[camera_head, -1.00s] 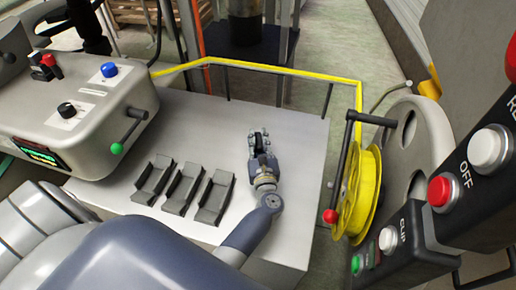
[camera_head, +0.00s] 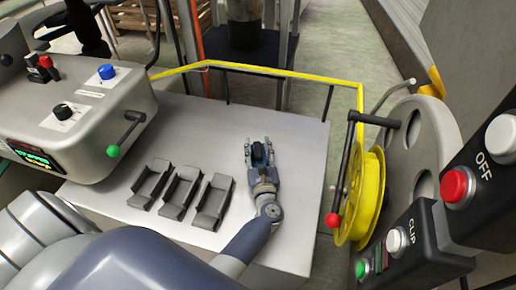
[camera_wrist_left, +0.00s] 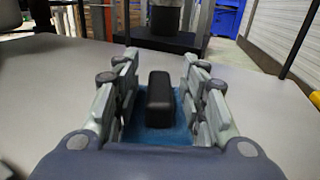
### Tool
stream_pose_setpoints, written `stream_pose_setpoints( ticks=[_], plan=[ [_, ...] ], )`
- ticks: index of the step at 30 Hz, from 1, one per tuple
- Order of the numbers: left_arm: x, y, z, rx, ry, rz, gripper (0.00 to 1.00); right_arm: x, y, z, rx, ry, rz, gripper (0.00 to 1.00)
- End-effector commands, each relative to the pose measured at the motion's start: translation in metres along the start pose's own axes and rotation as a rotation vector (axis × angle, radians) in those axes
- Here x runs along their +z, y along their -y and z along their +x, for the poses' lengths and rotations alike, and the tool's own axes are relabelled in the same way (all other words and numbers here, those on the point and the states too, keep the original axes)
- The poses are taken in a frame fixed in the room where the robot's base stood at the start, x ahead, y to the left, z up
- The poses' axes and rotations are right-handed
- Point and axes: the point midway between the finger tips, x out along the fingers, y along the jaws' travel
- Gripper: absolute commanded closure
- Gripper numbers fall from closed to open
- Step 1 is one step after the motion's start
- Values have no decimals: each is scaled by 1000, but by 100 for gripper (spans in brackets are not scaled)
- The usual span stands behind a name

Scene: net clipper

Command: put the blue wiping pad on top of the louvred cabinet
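The blue wiping pad (camera_wrist_left: 150,131) lies on the pale worktop, with a black block-like handle (camera_wrist_left: 160,99) standing on it. In the wrist view it sits between the fingers of my left gripper (camera_wrist_left: 158,75). The fingers are spread, with gaps on both sides of the handle; they do not close on it. In the head view my left gripper (camera_head: 259,146) is low over the worktop around the dark handle (camera_head: 258,156), and the blue part is mostly hidden. I cannot identify the louvred cabinet for certain. My right gripper is not in view.
Three grey metal trays (camera_head: 181,191) lie left of my gripper on the worktop (camera_head: 215,130). A grey control box (camera_head: 80,110) stands at the left. A yellow rail (camera_head: 290,72) runs behind. A yellow reel (camera_head: 367,195) and button panel (camera_head: 430,235) are at the right.

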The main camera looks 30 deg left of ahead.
Motion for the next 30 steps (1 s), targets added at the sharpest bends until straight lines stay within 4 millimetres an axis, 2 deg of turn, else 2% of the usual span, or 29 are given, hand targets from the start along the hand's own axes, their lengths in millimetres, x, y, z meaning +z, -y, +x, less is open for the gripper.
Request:
stream_pose_setpoints(
  ticks=[3,12,16,21,30],
  plan=[
    [4,0,0,-1,-2,1,61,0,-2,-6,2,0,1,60],
    [0,-1,-52,0,-4,0,61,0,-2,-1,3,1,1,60],
    [1,0,-68,0,-2,0,61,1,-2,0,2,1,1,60],
    [2,0,-75,1,0,0,61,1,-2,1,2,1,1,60],
    [2,0,-75,1,0,0,61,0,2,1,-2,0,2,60]
  ],
)
